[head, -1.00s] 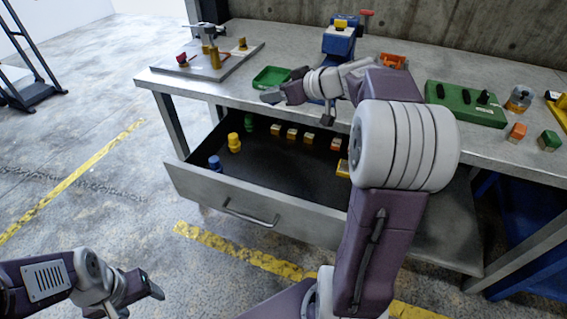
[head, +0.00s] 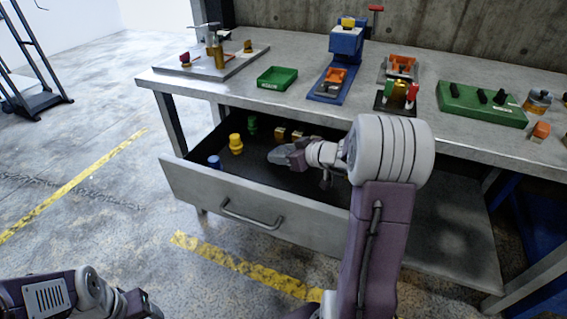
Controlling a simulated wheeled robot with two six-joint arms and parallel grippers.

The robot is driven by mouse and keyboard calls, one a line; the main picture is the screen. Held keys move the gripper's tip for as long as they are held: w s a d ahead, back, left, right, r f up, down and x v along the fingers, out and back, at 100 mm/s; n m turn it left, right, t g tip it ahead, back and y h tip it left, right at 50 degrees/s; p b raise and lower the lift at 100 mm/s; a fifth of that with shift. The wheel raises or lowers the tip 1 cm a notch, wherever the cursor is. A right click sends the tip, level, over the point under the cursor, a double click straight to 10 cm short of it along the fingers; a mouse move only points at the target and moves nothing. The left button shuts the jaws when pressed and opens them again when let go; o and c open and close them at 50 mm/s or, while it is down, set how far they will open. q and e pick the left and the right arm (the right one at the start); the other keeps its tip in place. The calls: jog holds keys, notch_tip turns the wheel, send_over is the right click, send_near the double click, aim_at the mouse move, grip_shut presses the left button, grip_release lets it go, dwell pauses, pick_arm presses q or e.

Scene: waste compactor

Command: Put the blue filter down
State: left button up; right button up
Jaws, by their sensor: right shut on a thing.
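My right gripper (head: 281,156) is low over the open drawer (head: 245,205), its fingers pointing left. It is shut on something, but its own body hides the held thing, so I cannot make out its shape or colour. A small blue piece (head: 214,162) stands in the drawer's front left corner, apart from the gripper. Whether this is the blue filter I cannot tell. My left gripper (head: 148,308) is at the bottom left, partly cut off by the frame edge, far from the drawer; its jaws are unclear.
A yellow piece (head: 236,144) and a green piece (head: 252,124) stand left in the drawer, with small yellow blocks (head: 281,133) at its back. On the bench are a green tray (head: 277,79), a blue press (head: 346,42) and a green switch box (head: 482,105).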

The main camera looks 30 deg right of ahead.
notch_tip(320, 180, down, 3)
jog(key=shift+w+f, duration=0.1)
pick_arm(q)
jog(key=shift+f, duration=0.55)
pick_arm(e)
jog(key=shift+b, duration=0.4)
jog(key=o, duration=1.4)
pick_arm(q)
jog(key=shift+f, duration=0.2)
